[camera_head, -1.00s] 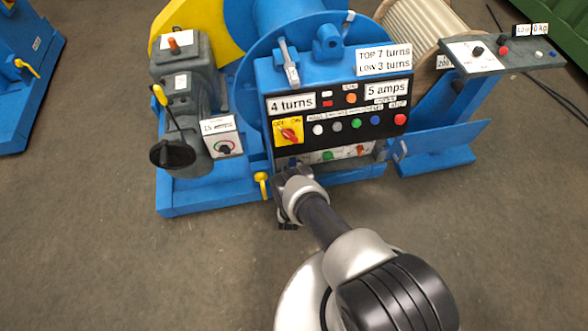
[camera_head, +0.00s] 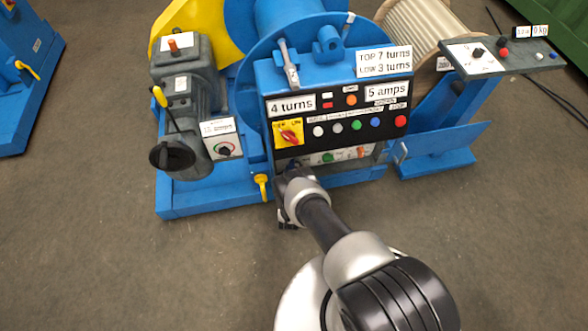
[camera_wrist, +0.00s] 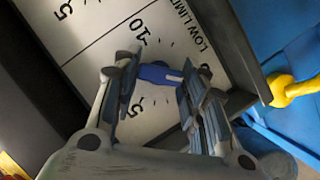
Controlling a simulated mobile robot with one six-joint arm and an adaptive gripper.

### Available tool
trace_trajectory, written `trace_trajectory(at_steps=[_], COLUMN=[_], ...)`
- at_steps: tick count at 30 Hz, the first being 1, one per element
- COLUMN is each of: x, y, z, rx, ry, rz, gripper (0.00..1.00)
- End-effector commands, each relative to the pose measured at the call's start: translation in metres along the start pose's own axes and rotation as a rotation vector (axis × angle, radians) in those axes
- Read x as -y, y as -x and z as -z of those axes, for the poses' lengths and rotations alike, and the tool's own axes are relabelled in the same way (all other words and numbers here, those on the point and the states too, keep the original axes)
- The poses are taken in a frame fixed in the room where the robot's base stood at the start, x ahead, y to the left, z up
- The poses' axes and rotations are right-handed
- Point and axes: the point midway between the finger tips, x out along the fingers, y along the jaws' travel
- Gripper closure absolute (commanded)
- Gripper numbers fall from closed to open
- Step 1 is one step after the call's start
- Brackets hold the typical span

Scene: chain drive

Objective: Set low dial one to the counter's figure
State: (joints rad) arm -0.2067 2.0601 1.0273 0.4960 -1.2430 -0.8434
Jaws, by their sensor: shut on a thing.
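The counter (camera_head: 291,105) on the panel's upper left reads 4 turns. A sign (camera_head: 383,60) above it reads top 7 turns, low 3 turns. My gripper (camera_head: 288,170) is at the lower left of the panel and hides the dial there in the head view. In the wrist view its two fingers (camera_wrist: 158,78) are shut on a blue dial knob (camera_wrist: 160,73), one finger on each side. The knob stands on a white dial plate (camera_wrist: 90,65) with figures 5 and 10 and the words LOW LIMIT. The knob's exact setting is unclear.
A red-handled yellow switch (camera_head: 289,133) and several coloured buttons sit above on the panel. A green knob (camera_head: 328,157) and an orange knob (camera_head: 361,152) are to the right of my gripper. A yellow lever (camera_head: 262,185) is close on the left. The floor in front is clear.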

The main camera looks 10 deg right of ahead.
Motion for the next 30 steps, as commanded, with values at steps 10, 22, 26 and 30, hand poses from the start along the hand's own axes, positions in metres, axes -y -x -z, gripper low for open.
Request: trace_trajectory(at_steps=[10,22,26,30], x=[-0.0017,-0.0041,-0.0047,-0.0053], y=[-0.0004,-0.0013,-0.0013,-0.0017], z=[-0.0001,-0.0015,-0.0023,-0.0028], rx=[0.0,0.001,0.001,0.0], ry=[-0.02,-0.243,-0.356,-0.479], rz=[0.004,0.093,0.14,0.191], gripper=[0.84,0.84,0.84,0.84])
